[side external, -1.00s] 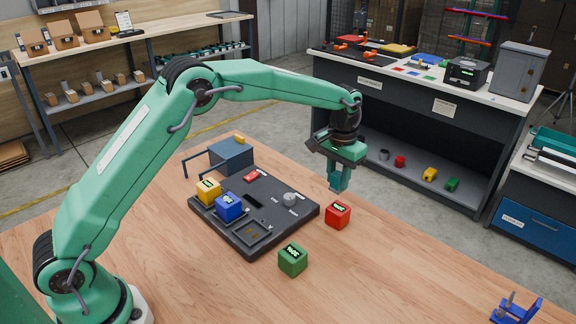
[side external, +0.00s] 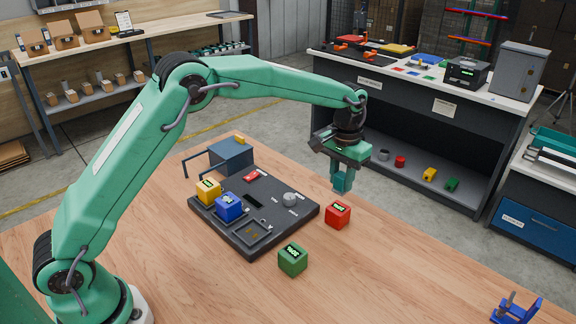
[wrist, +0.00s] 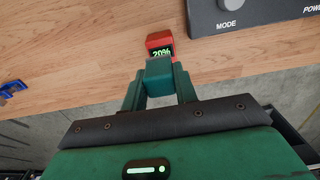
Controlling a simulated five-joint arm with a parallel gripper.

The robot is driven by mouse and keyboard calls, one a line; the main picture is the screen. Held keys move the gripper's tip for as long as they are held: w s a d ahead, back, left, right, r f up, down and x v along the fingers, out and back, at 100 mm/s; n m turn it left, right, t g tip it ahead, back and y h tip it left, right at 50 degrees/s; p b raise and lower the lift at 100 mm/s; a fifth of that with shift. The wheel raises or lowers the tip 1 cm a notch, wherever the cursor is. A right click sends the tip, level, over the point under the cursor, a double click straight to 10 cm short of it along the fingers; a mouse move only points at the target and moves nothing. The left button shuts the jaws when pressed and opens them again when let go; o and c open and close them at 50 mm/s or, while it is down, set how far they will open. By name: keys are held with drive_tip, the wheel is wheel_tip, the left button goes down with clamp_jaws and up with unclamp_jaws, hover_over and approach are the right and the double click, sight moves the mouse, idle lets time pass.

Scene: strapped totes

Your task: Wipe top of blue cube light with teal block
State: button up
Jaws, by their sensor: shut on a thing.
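The blue cube light (side external: 229,207) sits on the dark panel (side external: 262,222), next to a yellow cube (side external: 208,191). My gripper (side external: 343,184) is in the air above the table's far edge, behind and above the red cube (side external: 338,215) and well to the right of the blue cube. It is shut on the teal block, which shows between the fingers in the wrist view (wrist: 160,77). In that view the red cube, with a lit display reading 20%, lies just beyond the block. The blue cube is out of the wrist view.
A green cube (side external: 292,259) stands on the wooden table in front of the panel. The panel carries a knob (side external: 290,198) and a red piece (side external: 251,177). A blue-grey box (side external: 232,154) stands behind it. A blue clamp-like object (side external: 516,309) lies at the front right.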

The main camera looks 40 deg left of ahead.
drive_tip(key=s+a+r, duration=0.2)
drive_tip(key=s+a, duration=0.7)
drive_tip(key=a, duration=0.1)
drive_tip(key=s+a+r, duration=0.3)
drive_tip(key=s+a, duration=0.5)
drive_tip(key=a, duration=0.1)
drive_tip(key=shift+s+a+r, duration=0.2)
drive_tip(key=shift+s+a, duration=0.2)
drive_tip(key=shift+f, duration=2.8)
drive_tip(key=shift+s+f, duration=0.3)
drive_tip(key=shift+f, duration=0.35)
drive_tip(key=shift+s+f, duration=0.25)
drive_tip(key=shift+f, duration=0.35)
drive_tip(key=shift+s, duration=1.4)
drive_tip(key=shift+w, duration=2.05)
wheel_tip(320, 180, up, 8)
